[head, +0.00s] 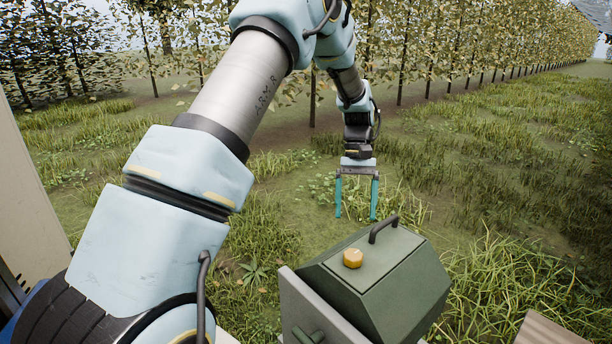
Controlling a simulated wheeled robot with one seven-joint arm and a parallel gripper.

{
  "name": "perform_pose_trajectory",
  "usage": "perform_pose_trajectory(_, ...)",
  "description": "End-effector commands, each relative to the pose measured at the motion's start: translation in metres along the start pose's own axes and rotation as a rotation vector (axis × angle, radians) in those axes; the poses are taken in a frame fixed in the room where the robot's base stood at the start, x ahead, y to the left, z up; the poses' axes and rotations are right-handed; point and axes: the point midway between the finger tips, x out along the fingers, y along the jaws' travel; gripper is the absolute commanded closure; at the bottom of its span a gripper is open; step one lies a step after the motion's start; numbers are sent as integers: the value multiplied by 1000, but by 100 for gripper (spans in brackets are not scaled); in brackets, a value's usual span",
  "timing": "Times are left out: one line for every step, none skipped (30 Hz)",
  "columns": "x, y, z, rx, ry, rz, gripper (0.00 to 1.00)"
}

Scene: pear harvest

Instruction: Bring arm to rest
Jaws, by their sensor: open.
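My arm rises from the lower left of the head view, bends at the top middle and hangs down. My gripper (356,212) points downward with its two teal fingers apart, and nothing shows between them. It hangs in front of the grass, just beyond and above the green box. No pear can be made out in this view.
A wooden piece (553,332) shows at the bottom right. Rows of leafy trees (490,40) stand behind. Open grass (530,150) lies to the right.

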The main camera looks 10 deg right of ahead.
Motion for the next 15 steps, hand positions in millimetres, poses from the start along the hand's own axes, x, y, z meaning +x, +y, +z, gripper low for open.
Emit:
perform_pose_trajectory(-2, -6, 1, -5, 7, 3, 11)
perform_pose_trajectory(-4, -11, 2, -8, 14, 5, 11)
perform_pose_trajectory(-7, -22, 4, -15, 30, 11, 11)
perform_pose_trajectory(-10, -32, 6, -21, 44, 16, 11)
perform_pose_trajectory(-13, -44, 8, -29, 63, 22, 11)
perform_pose_trajectory(-17, -62, 14, -40, 90, 31, 11)
perform_pose_trajectory(-20, -78, 19, -50, 114, 37, 11)
perform_pose_trajectory(-22, -94, 25, -60, 139, 43, 11)
perform_pose_trajectory(-24, -116, 34, -74, 176, 50, 11)
perform_pose_trajectory(-26, -132, 42, -83, 204, 53, 11)
perform_pose_trajectory(-26, -148, 51, -93, 230, 56, 11)
perform_pose_trajectory(-25, -168, 63, -105, 267, 59, 11)
perform_pose_trajectory(-24, -182, 73, -115, 294, 60, 11)
perform_pose_trajectory(-23, -195, 83, -124, 320, 60, 11)
perform_pose_trajectory(-20, -211, 97, -135, 354, 58, 11)
